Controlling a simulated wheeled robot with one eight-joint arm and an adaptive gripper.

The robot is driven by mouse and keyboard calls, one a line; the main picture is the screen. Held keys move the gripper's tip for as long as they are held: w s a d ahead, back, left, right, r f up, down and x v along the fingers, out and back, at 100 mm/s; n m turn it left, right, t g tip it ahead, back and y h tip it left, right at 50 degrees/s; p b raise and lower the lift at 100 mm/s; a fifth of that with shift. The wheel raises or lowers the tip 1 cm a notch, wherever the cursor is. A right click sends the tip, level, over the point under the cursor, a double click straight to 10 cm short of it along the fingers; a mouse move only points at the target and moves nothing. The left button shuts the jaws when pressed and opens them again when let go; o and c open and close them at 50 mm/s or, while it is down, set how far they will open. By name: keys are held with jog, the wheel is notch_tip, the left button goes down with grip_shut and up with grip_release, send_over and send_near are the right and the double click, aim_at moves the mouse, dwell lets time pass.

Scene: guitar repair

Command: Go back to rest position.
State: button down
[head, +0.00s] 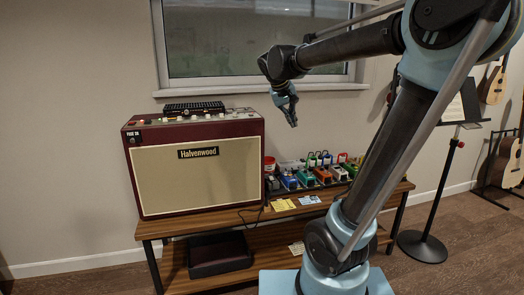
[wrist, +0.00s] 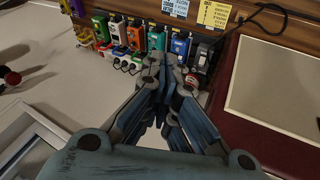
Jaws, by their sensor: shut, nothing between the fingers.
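My gripper (head: 291,119) is in the head view, at the end of my raised arm, pointing down in front of the wall below the window. It is to the right of the amplifier and above the row of pedals, apart from both. In the wrist view my gripper (wrist: 172,62) has its fingers together at the tips with nothing between them.
A maroon amplifier (head: 200,175) with a black device (head: 193,107) on top stands on a wooden bench (head: 260,245). Several colourful pedals (head: 307,178) sit on the bench to its right. A music stand (head: 428,247) and guitars (head: 510,160) stand at right.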

jog(key=s+d+f+g+y, duration=0.1)
jog(key=s+d+f+y, duration=0.1)
jog(key=s+f, duration=1)
jog(key=s+d+f+m+g+y, duration=0.1)
jog(key=s+d+f, duration=0.4)
jog(key=s+f, duration=0.7)
jog(key=s+y, duration=0.1)
jog(key=s, duration=0.2)
jog(key=shift+d+f+g, duration=0.3)
jog(key=shift+f, duration=0.1)
jog(key=shift+w, duration=0.1)
